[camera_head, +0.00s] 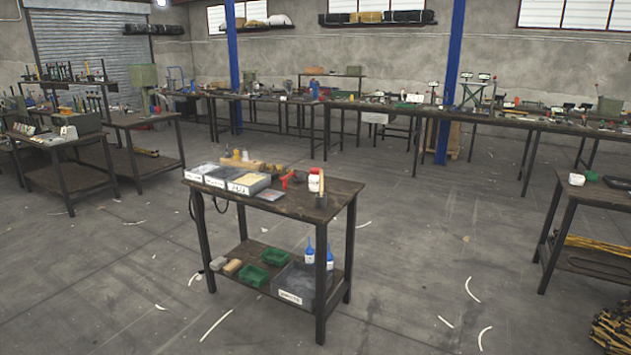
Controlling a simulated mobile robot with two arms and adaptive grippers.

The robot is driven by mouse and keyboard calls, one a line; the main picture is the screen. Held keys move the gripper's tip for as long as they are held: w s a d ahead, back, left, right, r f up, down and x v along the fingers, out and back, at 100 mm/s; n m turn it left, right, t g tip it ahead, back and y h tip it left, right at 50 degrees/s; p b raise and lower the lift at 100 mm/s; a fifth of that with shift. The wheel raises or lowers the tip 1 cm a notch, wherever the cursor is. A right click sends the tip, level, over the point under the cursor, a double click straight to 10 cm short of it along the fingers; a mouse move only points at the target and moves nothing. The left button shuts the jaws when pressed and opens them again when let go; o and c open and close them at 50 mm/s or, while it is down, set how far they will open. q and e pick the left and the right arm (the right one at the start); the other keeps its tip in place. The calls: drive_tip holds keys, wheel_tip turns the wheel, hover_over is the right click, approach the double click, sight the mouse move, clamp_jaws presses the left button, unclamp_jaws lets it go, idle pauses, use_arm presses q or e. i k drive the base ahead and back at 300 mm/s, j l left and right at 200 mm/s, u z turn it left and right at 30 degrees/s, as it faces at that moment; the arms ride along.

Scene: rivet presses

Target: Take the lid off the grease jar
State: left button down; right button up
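A dark workbench (330,192) stands in the middle of the floor, some way ahead. Near its right end is a small white container with a red top (314,180). It looks upright and closed, but it is too small to tell whether it is the grease jar. Another small white container (576,179) stands on the table at the right edge, and its lid cannot be made out. Neither of my grippers shows in the head view.
Labelled bins (248,184), a red tool (289,178) and a dark cup (321,200) share the bench top. Its lower shelf holds green trays (253,275), blue bottles (309,252) and a grey crate (292,282). Blue columns (452,80) stand behind. Open floor surrounds the bench.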

sight(314, 179)
drive_tip(key=i+l, duration=0.1)
drive_tip(key=i, duration=0.6)
drive_tip(key=i+l+u, duration=0.1)
drive_tip(key=i, duration=0.6)
